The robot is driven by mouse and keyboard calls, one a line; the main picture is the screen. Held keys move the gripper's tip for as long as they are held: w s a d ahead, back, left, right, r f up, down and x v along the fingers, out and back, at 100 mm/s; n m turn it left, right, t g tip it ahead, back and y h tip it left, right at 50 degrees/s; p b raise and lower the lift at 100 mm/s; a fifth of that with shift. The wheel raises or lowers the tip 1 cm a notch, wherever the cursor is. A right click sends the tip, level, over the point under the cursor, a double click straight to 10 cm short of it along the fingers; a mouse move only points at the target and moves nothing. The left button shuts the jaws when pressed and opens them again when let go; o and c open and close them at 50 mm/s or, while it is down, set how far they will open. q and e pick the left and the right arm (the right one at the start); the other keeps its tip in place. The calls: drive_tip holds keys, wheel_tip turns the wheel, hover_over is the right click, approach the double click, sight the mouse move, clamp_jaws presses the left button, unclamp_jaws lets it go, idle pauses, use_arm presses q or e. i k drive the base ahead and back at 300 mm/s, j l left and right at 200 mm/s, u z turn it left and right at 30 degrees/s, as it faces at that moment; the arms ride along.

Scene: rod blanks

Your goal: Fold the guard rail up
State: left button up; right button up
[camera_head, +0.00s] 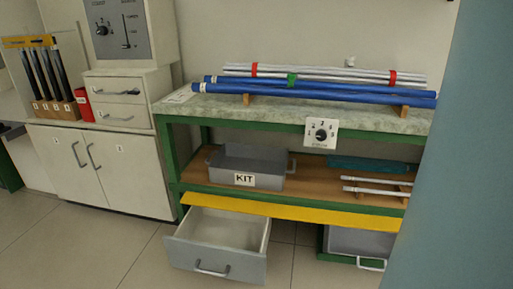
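A long yellow rail (290,211) runs along the front edge of the bench's lower wooden shelf (312,187). It lies low, at or just below the shelf's front edge, and does not stand up in front of the things on the shelf. Its right end reaches close to a large teal surface. I cannot make out its hinges. Neither of my grippers is in view.
A grey KIT bin (246,170) and white rods (375,190) lie on the lower shelf. An open, empty drawer (222,240) juts out below the rail. Blue rods (330,92) rest on the benchtop. A teal surface (455,170) blocks the right side.

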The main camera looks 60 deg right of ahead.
sight(310, 216)
drive_tip(key=z, duration=2.3)
